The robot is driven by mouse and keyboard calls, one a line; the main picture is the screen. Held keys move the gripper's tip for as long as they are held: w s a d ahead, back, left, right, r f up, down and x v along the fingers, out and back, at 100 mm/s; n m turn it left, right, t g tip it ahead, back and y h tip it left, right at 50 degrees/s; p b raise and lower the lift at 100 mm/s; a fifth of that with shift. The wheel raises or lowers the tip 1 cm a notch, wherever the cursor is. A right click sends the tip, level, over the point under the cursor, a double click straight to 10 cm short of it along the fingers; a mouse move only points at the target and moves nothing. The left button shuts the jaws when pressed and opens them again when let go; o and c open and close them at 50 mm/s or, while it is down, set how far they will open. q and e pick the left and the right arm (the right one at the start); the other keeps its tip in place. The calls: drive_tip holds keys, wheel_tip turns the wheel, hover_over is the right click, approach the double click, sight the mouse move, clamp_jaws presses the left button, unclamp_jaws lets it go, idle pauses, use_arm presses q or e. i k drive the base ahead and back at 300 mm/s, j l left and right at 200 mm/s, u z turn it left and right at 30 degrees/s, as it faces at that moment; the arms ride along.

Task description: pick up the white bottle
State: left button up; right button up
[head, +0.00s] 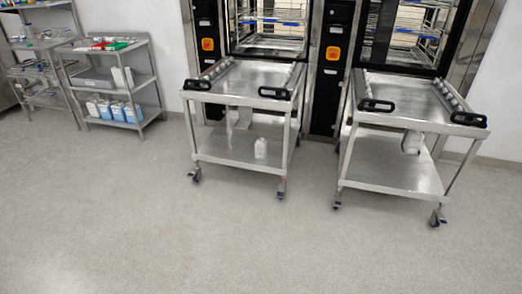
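A white bottle (261,149) stands upright on the lower shelf of the left steel trolley (232,82), near its front right corner. A second white object (411,141) shows under the top of the right trolley (410,95), partly hidden by the top's front edge; I cannot tell if it is a bottle. Neither of my grippers is in view.
Two washers with glass doors (408,30) stand behind the trolleys. At the left, a steel shelf unit (88,82) holds several bottles with blue liquid (118,111). The trolleys have casters. The grey floor (180,230) in front is clear.

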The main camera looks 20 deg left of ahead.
sight(261, 145)
drive_tip(key=i+j, duration=0.2)
drive_tip(key=i, duration=0.3)
drive_tip(key=i+j+z, duration=0.15)
drive_tip(key=i, duration=0.3)
